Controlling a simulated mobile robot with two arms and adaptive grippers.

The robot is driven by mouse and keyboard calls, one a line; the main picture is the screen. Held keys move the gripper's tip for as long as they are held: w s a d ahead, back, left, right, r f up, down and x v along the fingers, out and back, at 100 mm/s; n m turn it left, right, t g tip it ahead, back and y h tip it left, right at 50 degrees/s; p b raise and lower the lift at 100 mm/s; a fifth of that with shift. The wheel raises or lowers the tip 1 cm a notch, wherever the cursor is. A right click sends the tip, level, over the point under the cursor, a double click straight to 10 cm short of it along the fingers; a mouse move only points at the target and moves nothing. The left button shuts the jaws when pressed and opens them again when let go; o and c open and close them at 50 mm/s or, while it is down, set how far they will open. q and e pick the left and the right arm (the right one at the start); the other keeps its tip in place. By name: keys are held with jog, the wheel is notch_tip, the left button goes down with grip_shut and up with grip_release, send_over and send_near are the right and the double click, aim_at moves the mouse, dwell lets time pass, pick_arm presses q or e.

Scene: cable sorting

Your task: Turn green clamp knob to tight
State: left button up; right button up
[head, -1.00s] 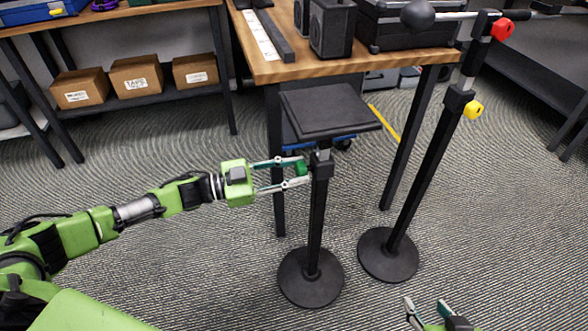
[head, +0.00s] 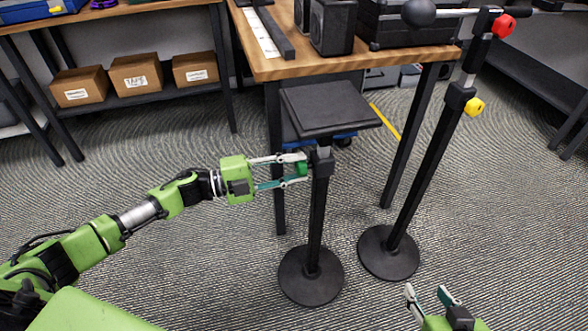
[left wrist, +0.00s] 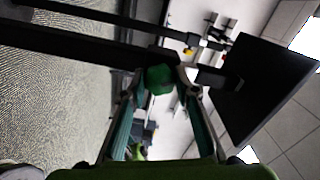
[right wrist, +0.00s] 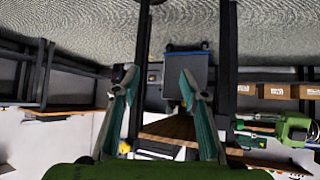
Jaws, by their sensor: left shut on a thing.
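The green clamp knob (head: 301,168) sits on the side of the black stand's (head: 317,215) collar, below its flat square top plate (head: 330,106). My left gripper (head: 300,169) comes in from the left and is shut on the knob. In the left wrist view the green knob (left wrist: 159,79) shows between the two fingertips, with the stand's dark post and plate behind it. My right gripper (head: 428,295) is low at the right of the head view, away from the stand. Its fingers are apart and empty in the right wrist view (right wrist: 157,82).
A taller black stand (head: 420,160) with a red knob (head: 502,29) and a yellow knob (head: 474,108) is just right of the small stand. A wooden table (head: 290,66) with black speakers is behind. Cardboard boxes (head: 137,73) sit on a shelf at left. The front floor is open.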

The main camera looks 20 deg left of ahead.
pick_arm(q)
jog(key=m+b, duration=0.1)
jog(key=m, duration=0.3)
jog(key=shift+m+b, duration=0.35)
jog(key=shift+m, duration=0.55)
pick_arm(e)
jog(key=w+a+r+t+y, duration=0.1)
jog(key=w+a+r+t, duration=0.2)
jog(key=r, duration=0.6)
jog(key=shift+w+r+t+y, duration=0.4)
jog(key=shift+w+t, duration=0.95)
jog(key=shift+t, duration=0.05)
pick_arm(q)
jog(key=o, duration=1.1)
pick_arm(e)
jog(key=shift+d, duration=0.1)
pick_arm(q)
jog(key=shift+a, duration=0.1)
jog(key=v, duration=1.2)
